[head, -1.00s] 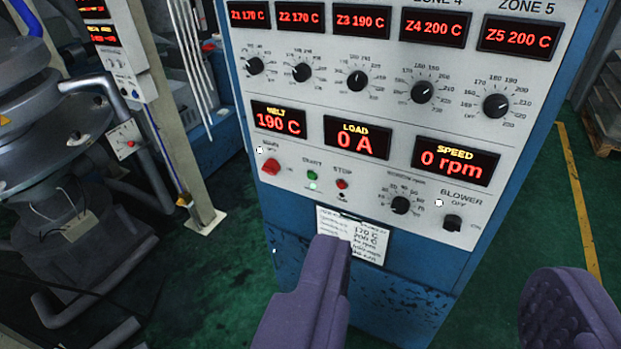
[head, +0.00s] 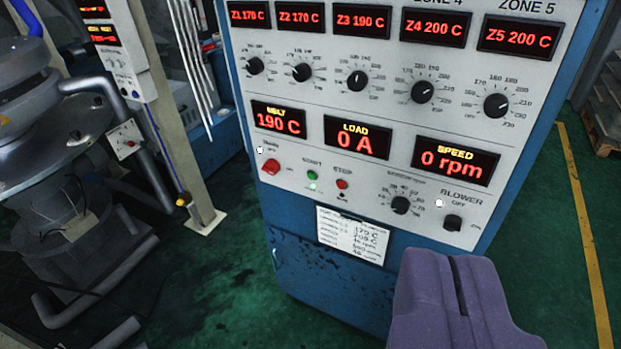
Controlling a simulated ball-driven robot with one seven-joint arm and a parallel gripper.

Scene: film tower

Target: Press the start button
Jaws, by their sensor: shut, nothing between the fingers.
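The start button (head: 312,175) is a small green button on the lower left of the grey control panel, with a lit green lamp just below it. The red stop button (head: 342,184) sits to its right. My gripper (head: 458,262) is purple and shut, with nothing between its fingers. It shows at the lower right of the view, below the blower switch and apart from the start button in the picture. No part of the start button is hidden.
The control cabinet (head: 330,290) is blue. A red main switch (head: 270,166) is left of the start button, and a speed knob (head: 401,205) and blower switch (head: 453,222) are right. A paper card (head: 352,236) hangs below. Grey machinery (head: 70,190) stands left; green floor lies right.

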